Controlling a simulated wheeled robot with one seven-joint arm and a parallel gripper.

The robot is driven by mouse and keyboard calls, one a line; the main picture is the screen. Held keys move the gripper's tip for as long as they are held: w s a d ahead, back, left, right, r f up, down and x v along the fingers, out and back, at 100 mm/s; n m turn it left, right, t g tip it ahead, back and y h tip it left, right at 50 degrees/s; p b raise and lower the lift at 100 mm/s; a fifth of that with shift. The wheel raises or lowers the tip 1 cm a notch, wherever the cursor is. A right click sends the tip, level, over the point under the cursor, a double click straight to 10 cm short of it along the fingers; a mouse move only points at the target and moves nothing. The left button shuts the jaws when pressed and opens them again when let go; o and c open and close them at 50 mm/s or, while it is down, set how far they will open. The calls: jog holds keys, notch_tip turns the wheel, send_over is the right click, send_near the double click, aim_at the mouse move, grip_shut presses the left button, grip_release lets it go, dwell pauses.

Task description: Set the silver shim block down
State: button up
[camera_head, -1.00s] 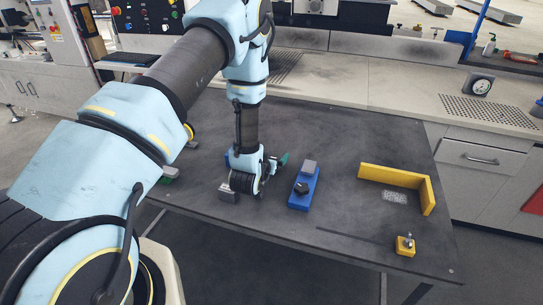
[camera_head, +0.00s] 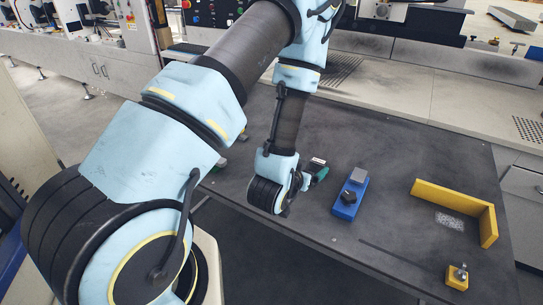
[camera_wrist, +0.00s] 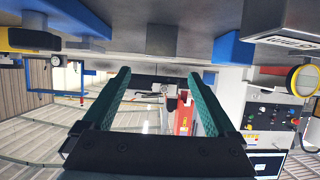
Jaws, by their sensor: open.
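A silver-grey block (camera_head: 361,174) sits on the far end of the blue fixture (camera_head: 345,208), which has a black knob; it looks like the silver shim block. My gripper (camera_head: 318,174) is open, low over the table, left of the fixture and apart from it. In the wrist view, which is upside down, the two green fingers (camera_wrist: 160,100) are spread with nothing between them. The blue fixture shows there at upper left (camera_wrist: 91,18). A plain grey block (camera_wrist: 162,38) stands on the table beyond the fingers. My wrist hides part of the table.
A yellow L-shaped fence (camera_head: 452,199) stands at the right beside a pale hatched patch (camera_head: 450,221). A small yellow block with a pin (camera_head: 457,277) sits near the front right. Another blue piece (camera_wrist: 232,50) shows in the wrist view.

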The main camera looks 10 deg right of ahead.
jog(key=shift+w+a+r, duration=0.15)
jog(key=shift+w+a, duration=0.05)
jog(key=shift+w, duration=0.15)
jog(key=w+a+r+n+g+y, duration=0.1)
jog(key=w+a+r+n+y, duration=0.15)
jog(key=a, duration=0.35)
jog(key=w+a+r+n+g+y, duration=0.1)
jog(key=w+a+r+y, duration=0.1)
jog(key=w+a+y, duration=0.3)
jog(key=s+a+r+n+g, duration=0.1)
jog(key=s+a+r+g, duration=0.1)
jog(key=a, duration=0.4)
jog(key=s+a+r+n+g+y, duration=0.1)
jog(key=s+a+r+g, duration=0.1)
jog(key=s+a+r, duration=0.2)
jog(key=s+a+r+n+g, duration=0.2)
jog(key=s+a+r, duration=0.1)
jog(key=s+a, duration=0.2)
jog(key=a, duration=0.2)
jog(key=shift+a+r, duration=0.35)
jog(key=shift+r, duration=0.05)
